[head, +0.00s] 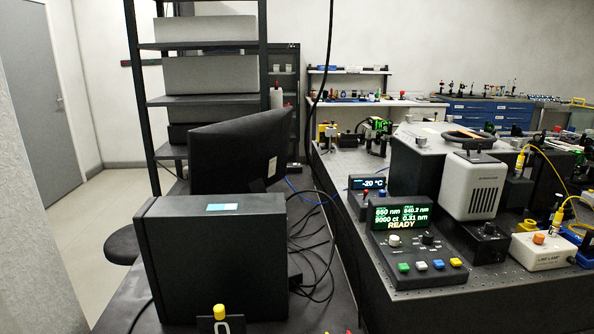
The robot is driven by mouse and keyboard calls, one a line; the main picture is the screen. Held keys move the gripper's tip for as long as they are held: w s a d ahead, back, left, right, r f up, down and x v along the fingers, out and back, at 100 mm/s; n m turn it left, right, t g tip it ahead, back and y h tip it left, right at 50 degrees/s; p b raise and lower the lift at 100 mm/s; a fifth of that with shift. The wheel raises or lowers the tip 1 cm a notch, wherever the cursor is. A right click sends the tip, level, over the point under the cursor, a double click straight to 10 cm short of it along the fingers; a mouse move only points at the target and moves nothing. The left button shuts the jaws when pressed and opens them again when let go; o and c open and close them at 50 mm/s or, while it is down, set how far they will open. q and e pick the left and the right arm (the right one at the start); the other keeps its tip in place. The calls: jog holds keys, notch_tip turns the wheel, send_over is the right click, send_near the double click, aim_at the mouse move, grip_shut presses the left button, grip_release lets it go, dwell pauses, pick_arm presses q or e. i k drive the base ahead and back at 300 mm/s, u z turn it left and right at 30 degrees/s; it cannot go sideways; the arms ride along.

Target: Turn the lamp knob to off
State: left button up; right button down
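A white lamp housing (472,186) with vent slots stands on the dark optical table at the right. Below it is a black box (484,246) with a small dark knob (489,230) on top; its pointer setting is too small to read. To its right, a white box (543,252) labelled as a line lamp carries an orange knob or button (539,238). I cannot tell from the picture which one is the lamp knob.
A control console (418,246) with a lit display reading READY, two knobs and several coloured buttons stands left of the lamp. A black computer case (212,262) and monitor (240,150) fill the left. Cables hang between. The table's front right (490,300) is clear.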

aim_at(538, 239)
jog(key=z, duration=2.1)
jog(key=i, duration=0.8)
jog(key=u, duration=1.6)
